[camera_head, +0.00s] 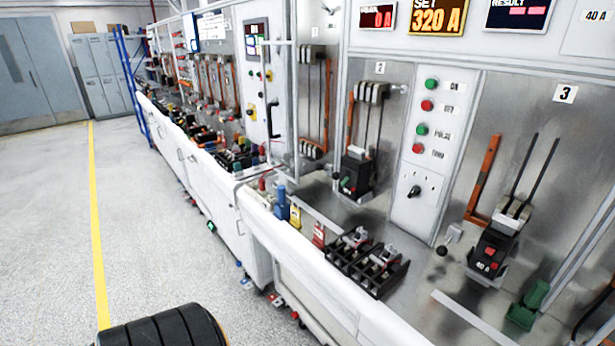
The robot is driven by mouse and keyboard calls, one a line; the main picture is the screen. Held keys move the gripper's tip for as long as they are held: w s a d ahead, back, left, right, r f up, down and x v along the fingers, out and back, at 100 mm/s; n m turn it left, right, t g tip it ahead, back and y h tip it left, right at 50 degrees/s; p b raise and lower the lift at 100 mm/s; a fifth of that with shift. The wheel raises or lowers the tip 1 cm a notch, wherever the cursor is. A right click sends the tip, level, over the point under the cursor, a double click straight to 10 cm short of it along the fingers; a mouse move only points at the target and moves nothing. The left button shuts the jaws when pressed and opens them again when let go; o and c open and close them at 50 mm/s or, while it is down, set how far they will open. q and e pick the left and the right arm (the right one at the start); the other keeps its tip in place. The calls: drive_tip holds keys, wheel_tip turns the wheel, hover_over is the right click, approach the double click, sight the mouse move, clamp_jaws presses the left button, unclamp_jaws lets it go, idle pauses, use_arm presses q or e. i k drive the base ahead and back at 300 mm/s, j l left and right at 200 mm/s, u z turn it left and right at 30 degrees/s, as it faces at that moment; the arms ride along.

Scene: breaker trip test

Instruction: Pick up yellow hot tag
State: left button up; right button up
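A small yellow tag (295,216) stands near the front edge of the bench, left of centre. Its lettering is too small to read. A red tag (319,235) stands just to its right, and a blue object (281,204) is close on its left. Neither of my grippers shows in the head view, so nothing is seen touching the yellow tag.
A black rack (368,264) with breaker-like parts sits right of the tags. A black breaker (492,252) marked 40 A stands at station 3. A green block (527,305) is at lower right. A button panel (432,150) rises behind.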

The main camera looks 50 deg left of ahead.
sight(295, 213)
drive_tip(key=u, duration=1.6)
